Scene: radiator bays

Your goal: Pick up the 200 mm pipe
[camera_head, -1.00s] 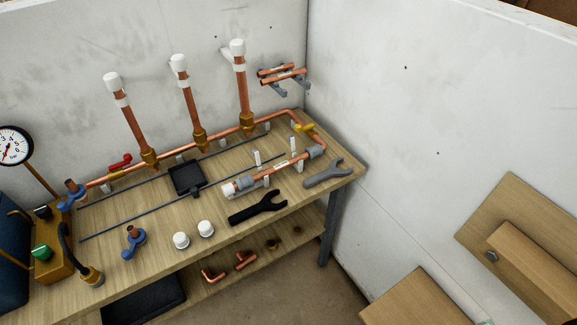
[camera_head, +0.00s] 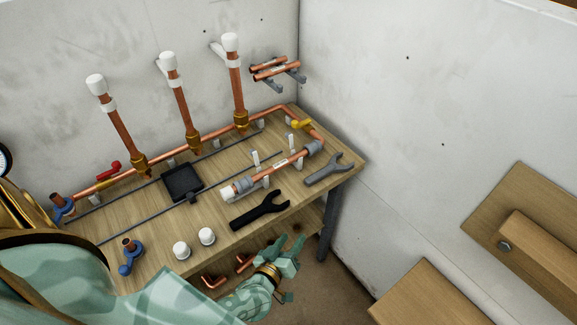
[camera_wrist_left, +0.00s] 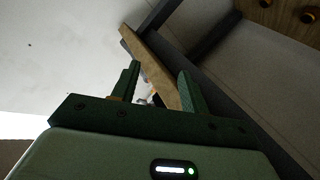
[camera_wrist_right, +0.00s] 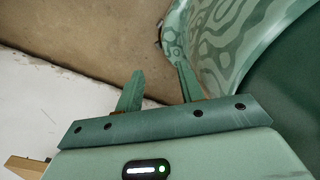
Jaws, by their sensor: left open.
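Two short copper pipes with pale labels lie on grey wall brackets in the head view; I take the 200 mm pipe to be one of them, but the labels are too small to read. The front pipe (camera_head: 277,72) lies just below the rear pipe (camera_head: 268,63). My left gripper (camera_head: 290,243) is open and empty, in front of the bench's front edge, well below and away from both pipes. Its open fingers show in the left wrist view (camera_wrist_left: 158,84). My right gripper (camera_wrist_right: 157,82) shows only in its own wrist view, fingers apart with nothing between them.
The bench (camera_head: 150,215) carries a copper manifold with three white-capped risers (camera_head: 180,100), a labelled pipe piece (camera_head: 280,167) in grey clamps, a black wrench (camera_head: 260,210), a grey wrench (camera_head: 328,168) and white caps (camera_head: 206,236). Wooden blocks (camera_head: 425,292) stand at right.

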